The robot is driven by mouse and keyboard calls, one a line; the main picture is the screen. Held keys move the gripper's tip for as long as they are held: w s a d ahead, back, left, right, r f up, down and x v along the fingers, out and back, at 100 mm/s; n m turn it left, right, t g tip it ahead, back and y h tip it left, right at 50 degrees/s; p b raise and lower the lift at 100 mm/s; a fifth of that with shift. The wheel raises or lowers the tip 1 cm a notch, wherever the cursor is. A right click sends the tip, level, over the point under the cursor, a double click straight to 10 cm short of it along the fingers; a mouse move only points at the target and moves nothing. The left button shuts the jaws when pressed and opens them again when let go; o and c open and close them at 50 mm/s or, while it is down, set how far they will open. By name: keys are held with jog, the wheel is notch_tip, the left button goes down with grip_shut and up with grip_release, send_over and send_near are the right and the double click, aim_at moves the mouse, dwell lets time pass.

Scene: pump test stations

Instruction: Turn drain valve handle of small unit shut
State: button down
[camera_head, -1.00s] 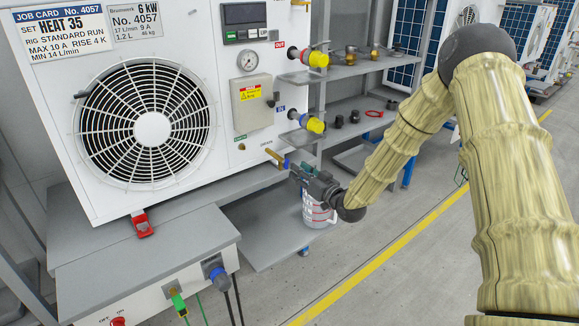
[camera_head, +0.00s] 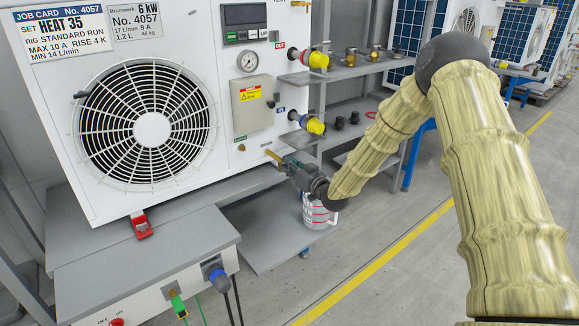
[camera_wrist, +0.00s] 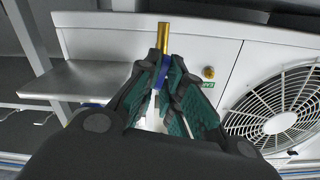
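The small unit is a white casing (camera_head: 60,140) marked 6 kW with a large fan. Its drain valve, a brass stub (camera_head: 273,155), sticks out low at the casing's right edge. It also shows at top centre in the wrist view (camera_wrist: 163,38). The blue valve handle (camera_wrist: 161,73) appears roughly in line with the stub there. My gripper (camera_head: 288,164) is at the handle. In the wrist view its green-padded fingers (camera_wrist: 162,72) converge with the blue handle between their tips and seem shut on it. The fingers hide part of the handle.
A white jug (camera_head: 317,212) with red markings stands below my gripper on a low grey shelf (camera_head: 265,245). Yellow-capped ports (camera_head: 315,125) stick out above the drain. A grey rack (camera_head: 350,100) with fittings is behind. Open floor lies to the right.

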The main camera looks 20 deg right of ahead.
jog(key=shift+m, duration=0.3)
jog(key=shift+d+f+m+b, duration=0.1)
jog(key=shift+m, duration=2.35)
jog(key=shift+d+f+m+b, duration=0.1)
jog(key=shift+m+b, duration=0.05)
jog(key=shift+m, duration=2.25)
jog(key=shift+d+f+m+b, duration=0.1)
jog(key=shift+m, duration=2.35)
jog(key=c, duration=1.6)
grip_release()
jog(key=v, duration=1.2)
